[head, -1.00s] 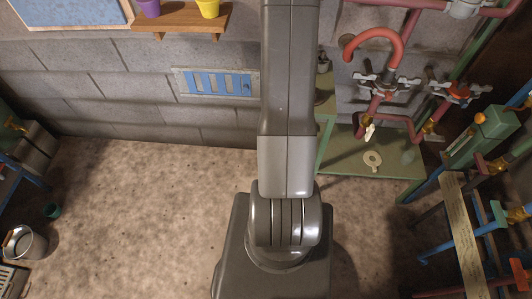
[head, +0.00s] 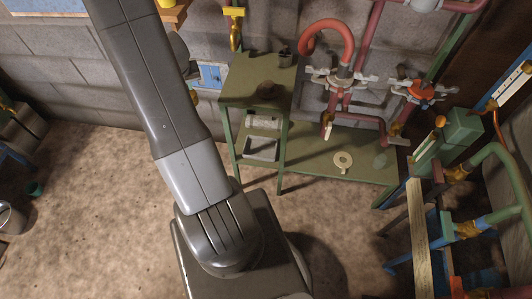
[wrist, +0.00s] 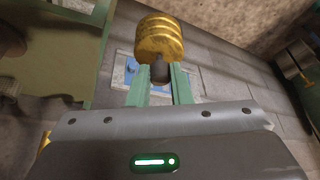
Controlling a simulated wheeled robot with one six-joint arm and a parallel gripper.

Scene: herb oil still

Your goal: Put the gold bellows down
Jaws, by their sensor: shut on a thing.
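The gold bellows (wrist: 160,38) shows at the top of the wrist view, with a ribbed round body and a dark stub (wrist: 160,72) towards me. My gripper (wrist: 160,80) is shut on this stub between its two green fingers. The bellows is held in the air, with the wall and a blue vent panel behind it. In the head view my arm hides most of the gripper and the bellows, and I cannot make them out clearly there.
A green stand (head: 240,90) with a dark round item on top is right of my arm. A lower green bench (head: 315,163) with red pipework (head: 325,35) adjoins it. Blue framework (head: 400,240) stands at the right. The floor (head: 100,200) at left is largely clear.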

